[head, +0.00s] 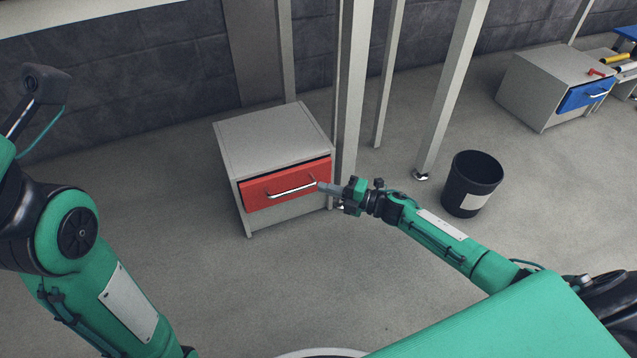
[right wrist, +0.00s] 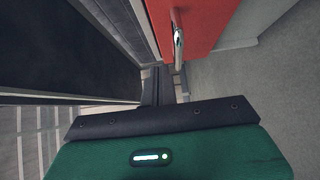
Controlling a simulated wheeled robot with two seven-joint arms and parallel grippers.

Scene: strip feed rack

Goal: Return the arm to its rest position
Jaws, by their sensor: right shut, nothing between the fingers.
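My right gripper (head: 328,187) reaches in from the right in the head view. Its fingers are shut and empty, at the right end of the silver handle (head: 291,190) of a red drawer (head: 262,193). The drawer is in a grey cabinet (head: 265,130), with a dark gap along its top edge. In the right wrist view the shut fingers (right wrist: 165,88) point away beside the red drawer front (right wrist: 205,25) and its handle (right wrist: 178,45). I cannot tell whether they touch the handle. My left arm shows at the left of the head view, but its gripper is not visible.
Pale posts (head: 352,90) stand just behind and right of the cabinet. A black bin (head: 471,184) stands right of my right forearm. Another grey cabinet (head: 545,75) with a blue drawer (head: 585,95) is at the back right. The floor in front is clear.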

